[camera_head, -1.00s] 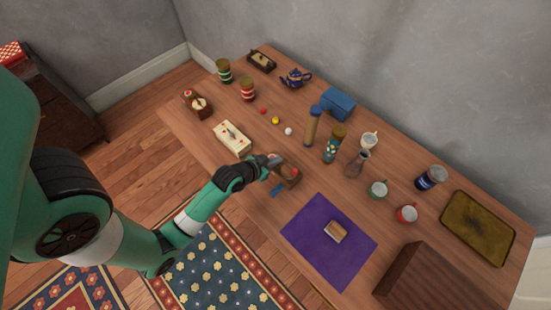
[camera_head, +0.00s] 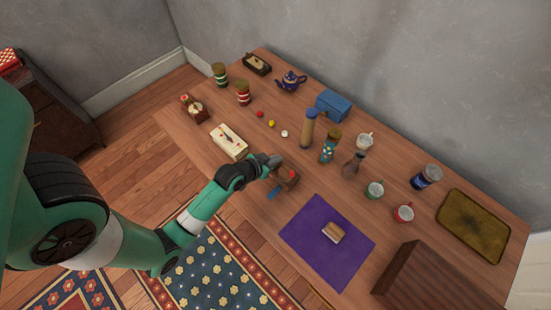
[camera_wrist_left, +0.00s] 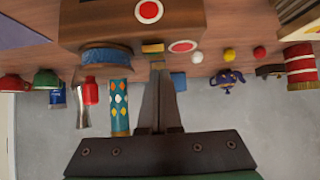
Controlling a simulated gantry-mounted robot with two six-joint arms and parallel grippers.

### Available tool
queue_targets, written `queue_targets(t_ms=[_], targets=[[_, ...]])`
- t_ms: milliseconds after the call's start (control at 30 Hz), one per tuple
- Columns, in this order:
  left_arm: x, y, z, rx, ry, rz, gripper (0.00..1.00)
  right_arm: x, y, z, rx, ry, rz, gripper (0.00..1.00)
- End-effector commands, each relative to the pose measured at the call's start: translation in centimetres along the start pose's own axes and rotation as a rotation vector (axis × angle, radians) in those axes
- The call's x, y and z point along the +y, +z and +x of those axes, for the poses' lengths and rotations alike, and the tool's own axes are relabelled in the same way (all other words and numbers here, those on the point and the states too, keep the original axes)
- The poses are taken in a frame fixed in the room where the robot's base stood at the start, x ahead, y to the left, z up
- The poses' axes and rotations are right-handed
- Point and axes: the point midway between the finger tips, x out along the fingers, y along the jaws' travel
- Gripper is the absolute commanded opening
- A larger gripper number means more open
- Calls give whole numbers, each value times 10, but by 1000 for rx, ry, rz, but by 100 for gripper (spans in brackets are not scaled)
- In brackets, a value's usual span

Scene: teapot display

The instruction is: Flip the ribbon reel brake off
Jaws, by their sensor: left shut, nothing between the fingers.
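The ribbon reel is a brown wooden box (camera_head: 287,177) near the table's front edge, with a blue ribbon (camera_head: 273,193) at its front. In the left wrist view the wooden box (camera_wrist_left: 125,28) is large and close, with red discs ringed in white and the blue ribbon roll (camera_wrist_left: 105,57) beside it. A small yellow block (camera_wrist_left: 152,48) sits at its edge; I cannot tell which part is the brake. My left gripper (camera_head: 273,160) is shut and empty at the box's back left side. Its fingertips (camera_wrist_left: 158,72) are close to the yellow block; contact is unclear.
A cream box (camera_head: 229,141) stands to the left of the reel. A purple mat (camera_head: 310,262) with a small block lies to the right. A tan cylinder (camera_head: 309,130) and a patterned cylinder (camera_head: 330,147) stand behind. The wood between reel and mat is clear.

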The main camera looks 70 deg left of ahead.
Motion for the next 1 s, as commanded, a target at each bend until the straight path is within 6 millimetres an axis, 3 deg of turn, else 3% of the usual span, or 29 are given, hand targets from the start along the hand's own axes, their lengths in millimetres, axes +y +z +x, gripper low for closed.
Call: queue_targets(t_ms=[267, 633, 800, 1000], targets=[[4, -45, -29, 0, 6, 5, 0, 0, -38, 41, 0, 0, 0, 50], [3, -55, -103, 0, 5, 4, 0, 0, -52, 56, 0, 0, 0, 50], [3, -57, -116, 0, 5, 4, 0, 0, -54, 58, 0, 0, 0, 50], [3, -57, -117, 0, 5, 4, 0, 0, -53, 58, 0, 0, 0, 50]])
